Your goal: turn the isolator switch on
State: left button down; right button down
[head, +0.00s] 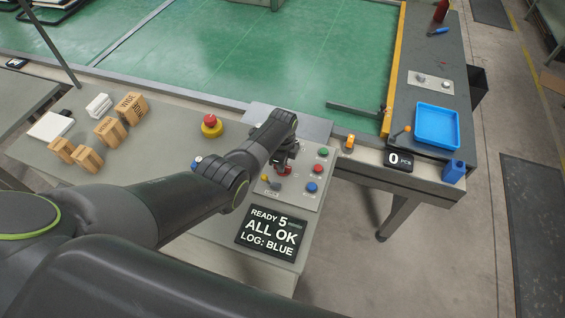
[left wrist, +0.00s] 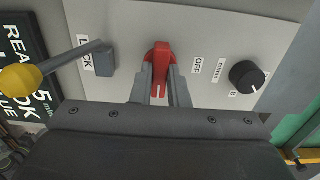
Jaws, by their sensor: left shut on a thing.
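The red isolator switch handle (left wrist: 161,52) stands on the grey panel in the left wrist view, with a white line on it pointing toward the bottom of the picture. An OFF label (left wrist: 197,66) is on the panel to its right. My left gripper (left wrist: 162,88) is shut on the handle, one finger on each side. In the head view my left gripper (head: 282,160) is over the control panel (head: 297,198) and largely hides the switch; a bit of red shows under it. My right gripper is not in view.
A yellow-knobbed lever (left wrist: 22,77) beside a LOCK label is left of the switch; a black dial (left wrist: 246,77) is right. Green (head: 322,153), red and blue (head: 310,187) buttons are close by. A display (head: 271,232) reads ALL OK. A red mushroom button (head: 211,124) stands farther left.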

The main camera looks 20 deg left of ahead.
pick_arm(q)
jog(key=shift+w, duration=0.1)
dwell(0.3)
jog(key=c, duration=1.4)
grip_release()
jog(key=shift+r, duration=0.5)
notch_tip(320, 180, up, 5)
jog(key=shift+f+p, duration=0.15)
jog(key=shift+p, duration=0.55)
notch_tip(320, 180, up, 12)
jog(key=b, duration=0.1)
jog(key=shift+f, duration=0.15)
